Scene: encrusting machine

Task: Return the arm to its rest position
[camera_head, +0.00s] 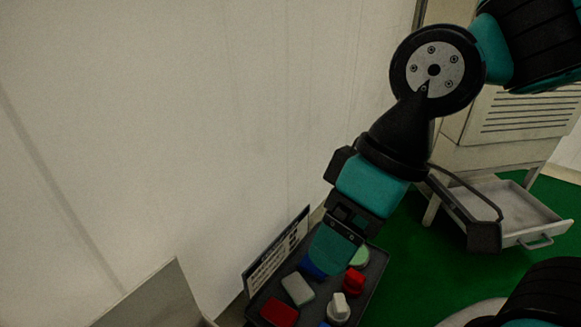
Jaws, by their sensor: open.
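My gripper (334,252) hangs down from my arm in the middle right of the view, above the dark tray. It is open, and I see nothing held in it. My arm comes in from the upper right and bends down at a round black joint. The gripper's lower end overlaps the tray's far part in the picture and partly hides a blue piece (311,266). I cannot tell how high above the pieces it is.
The dark tray (374,283) holds a red block (279,312), a grey block (297,289), a white piece (339,309), a red piece (354,281) and a green piece (360,257). A labelled panel (276,255) stands along its left side. A pale machine (520,120) with an open drawer (540,218) stands right. A white wall (180,130) fills the left.

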